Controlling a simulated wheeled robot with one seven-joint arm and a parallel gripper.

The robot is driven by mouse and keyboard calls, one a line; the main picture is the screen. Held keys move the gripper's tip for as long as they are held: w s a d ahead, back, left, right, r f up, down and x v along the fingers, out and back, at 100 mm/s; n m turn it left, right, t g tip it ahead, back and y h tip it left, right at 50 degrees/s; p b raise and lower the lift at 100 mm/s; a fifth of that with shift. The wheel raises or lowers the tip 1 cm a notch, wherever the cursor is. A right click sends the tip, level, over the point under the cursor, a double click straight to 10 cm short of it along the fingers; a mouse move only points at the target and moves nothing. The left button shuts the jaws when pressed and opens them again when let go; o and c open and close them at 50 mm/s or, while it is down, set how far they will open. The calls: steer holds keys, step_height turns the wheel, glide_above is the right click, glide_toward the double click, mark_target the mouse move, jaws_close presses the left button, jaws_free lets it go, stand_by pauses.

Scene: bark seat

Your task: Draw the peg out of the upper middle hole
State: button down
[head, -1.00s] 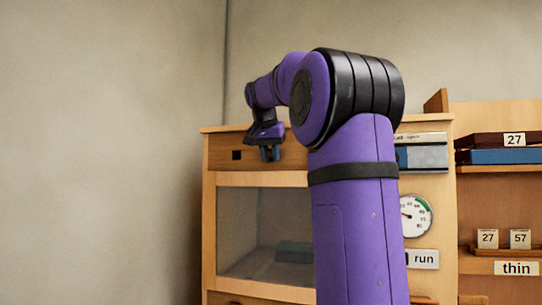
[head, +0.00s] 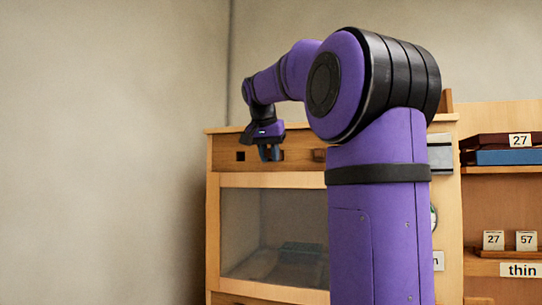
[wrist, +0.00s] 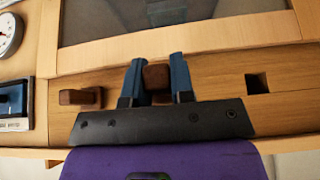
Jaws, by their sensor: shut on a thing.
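The cabinet's top wooden panel (head: 224,146) has a row of square holes. My gripper (head: 270,153) is in front of that panel and shows in the wrist view (wrist: 157,75) with its blue fingers on both sides of a brown wooden peg (wrist: 156,76). It is shut on this peg, the middle place of the row. The frames do not show clearly whether the peg's inner end is still inside the hole. In the head view the peg is hidden by the fingers.
An empty square hole (wrist: 256,83) is on one side, also in the head view (head: 240,156). Another wooden peg (wrist: 80,97) sticks out on the other side. A glass-fronted compartment (head: 270,235) lies below. A shelf with boxes (head: 505,157) stands at right.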

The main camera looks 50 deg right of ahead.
steer(key=shift+s+a, duration=0.35)
steer(key=shift+a, duration=0.5)
steer(key=shift+s+a, duration=0.35)
steer(key=shift+a, duration=0.5)
steer(key=shift+s+a, duration=0.35)
steer(key=shift+a, duration=0.5)
